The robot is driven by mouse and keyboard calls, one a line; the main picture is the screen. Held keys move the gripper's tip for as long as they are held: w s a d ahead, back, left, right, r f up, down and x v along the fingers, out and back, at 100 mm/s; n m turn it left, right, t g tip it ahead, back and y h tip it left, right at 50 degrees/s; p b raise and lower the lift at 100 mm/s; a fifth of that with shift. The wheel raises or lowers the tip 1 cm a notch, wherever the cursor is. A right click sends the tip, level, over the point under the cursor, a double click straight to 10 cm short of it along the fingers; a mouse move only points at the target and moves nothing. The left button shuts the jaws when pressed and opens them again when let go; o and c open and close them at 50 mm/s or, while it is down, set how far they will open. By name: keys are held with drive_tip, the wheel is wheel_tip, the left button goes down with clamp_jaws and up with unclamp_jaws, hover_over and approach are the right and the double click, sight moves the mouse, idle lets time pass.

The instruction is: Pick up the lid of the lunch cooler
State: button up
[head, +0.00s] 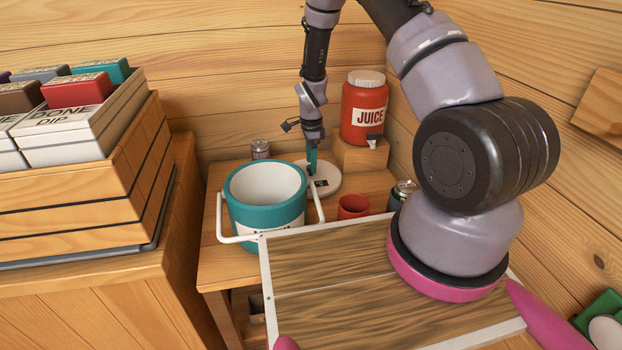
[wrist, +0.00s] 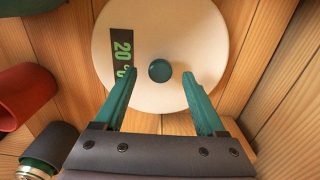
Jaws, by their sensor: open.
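The lunch cooler (head: 262,205) is a teal round tub with a white inside, open at the top, on the wooden table. Its lid (head: 326,186) is a white disc lying flat on the table behind and right of the cooler. In the wrist view the lid (wrist: 205,40) has a teal round knob (wrist: 159,70) at its middle and a dark label with green figures. My gripper (head: 311,170) points down over the lid. In the wrist view my gripper (wrist: 160,80) has its two teal fingers open, one on each side of the knob, with gaps showing.
A red juice dispenser (head: 364,110) stands on a wooden block behind the lid. A red cup (head: 353,206) and a dark can holder (head: 402,193) stand to the right. A small can (head: 260,149) is at the back wall. Crates of boxes (head: 70,150) are at left.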

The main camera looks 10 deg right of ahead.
drive_tip(key=shift+f, duration=0.8)
drive_tip(key=shift+c, duration=0.3)
clamp_jaws()
idle(0.5)
